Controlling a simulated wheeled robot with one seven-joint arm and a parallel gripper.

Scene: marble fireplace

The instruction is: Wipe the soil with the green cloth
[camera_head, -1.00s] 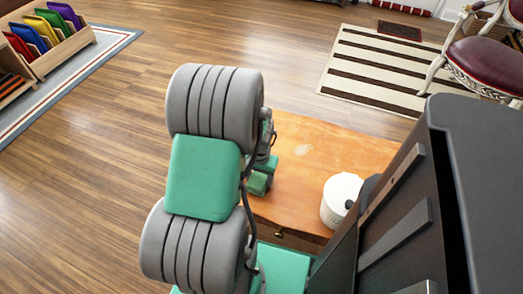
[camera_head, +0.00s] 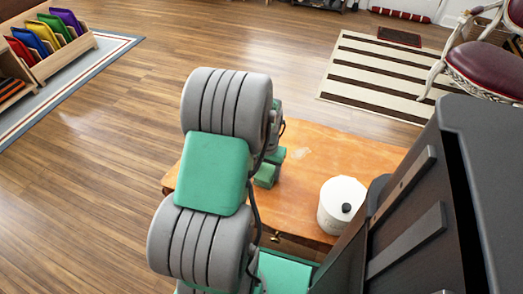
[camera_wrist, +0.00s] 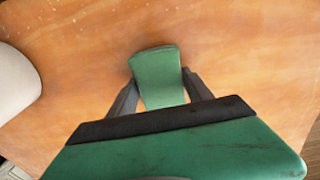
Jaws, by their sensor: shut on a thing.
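The green cloth (camera_wrist: 158,70) shows in the wrist view, held above or against the orange wooden table (camera_wrist: 230,45). My gripper (camera_wrist: 160,92) has its dark fingers on both sides of the cloth and is shut on it. Whether the cloth touches the tabletop is unclear. A pale smudge, perhaps the soil (camera_head: 302,153), lies on the table in the head view, just right of my wrist. Faint pale specks also show at the upper left of the wrist view. In the head view my arm hides most of the gripper and the cloth.
A white lidded pot (camera_head: 341,205) stands on the table's right part, close to my dark body. Open floor (camera_head: 80,200) lies left of the table. A striped rug (camera_head: 385,75) and a red-seated chair (camera_head: 490,68) are beyond it.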

